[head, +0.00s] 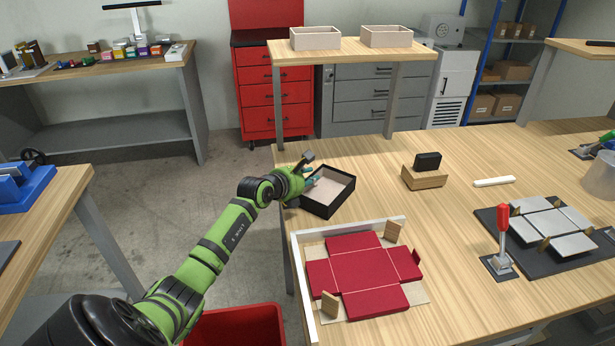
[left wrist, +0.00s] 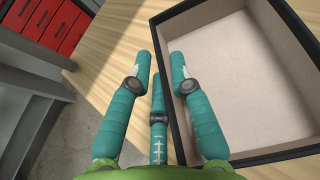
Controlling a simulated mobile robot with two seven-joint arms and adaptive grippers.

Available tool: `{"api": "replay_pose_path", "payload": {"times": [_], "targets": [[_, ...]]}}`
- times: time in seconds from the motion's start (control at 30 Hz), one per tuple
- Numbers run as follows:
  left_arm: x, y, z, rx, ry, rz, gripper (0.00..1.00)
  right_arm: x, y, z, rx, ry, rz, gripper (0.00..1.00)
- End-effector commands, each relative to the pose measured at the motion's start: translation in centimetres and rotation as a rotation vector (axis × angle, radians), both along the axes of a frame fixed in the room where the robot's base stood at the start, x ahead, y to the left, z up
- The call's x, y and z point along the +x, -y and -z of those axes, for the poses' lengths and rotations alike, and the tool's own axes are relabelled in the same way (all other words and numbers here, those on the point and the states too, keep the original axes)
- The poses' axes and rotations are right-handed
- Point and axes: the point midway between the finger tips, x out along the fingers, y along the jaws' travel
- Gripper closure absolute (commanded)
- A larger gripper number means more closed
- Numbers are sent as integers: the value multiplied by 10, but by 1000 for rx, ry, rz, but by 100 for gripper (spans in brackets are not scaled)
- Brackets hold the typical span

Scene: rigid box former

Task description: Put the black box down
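The black box (head: 343,201) is an open tray with dark walls and a pale lining. It sits near the left edge of the large wooden table and looks flat on it. In the left wrist view the box (left wrist: 258,72) fills the right side. My left gripper (head: 312,178) is at the box's left wall. Its teal fingers (left wrist: 159,60) are apart, with one finger over the inside of the wall and the others outside. Contact with the wall is not clear. Green and teal parts at the right edge look like my right gripper (head: 588,150); its fingers are too small to judge.
A red cardboard blank (head: 368,266) lies in a white-edged jig in front of the box. A wooden block with a black piece (head: 427,166) stands to the right. A red-handled clamp (head: 502,235) and a dark plate with grey panels are further right. Bare tabletop surrounds the box's right side.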

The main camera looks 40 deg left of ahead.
Motion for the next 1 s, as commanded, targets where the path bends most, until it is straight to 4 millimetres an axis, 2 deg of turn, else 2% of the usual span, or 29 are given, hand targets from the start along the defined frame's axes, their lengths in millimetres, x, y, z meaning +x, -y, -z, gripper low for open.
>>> {"api": "replay_pose_path", "payload": {"times": [0.37, 0.47, 0.57, 1.0], "targets": [[0, 0, -4, 0, 0, 0, 69, 0, 0, -3, 0, 0, 0, 60], [-6, 0, -5, 2, -3, 1, 69, 0, 0, -2, 0, 0, 0, 60], [-18, 1, -10, 3, -1, 1, 69, 0, 0, -2, 0, 0, 0, 60], [-90, 7, -39, 3, -1, 1, 69, 0, 0, 8, 0, 0, -1, 60]]}}
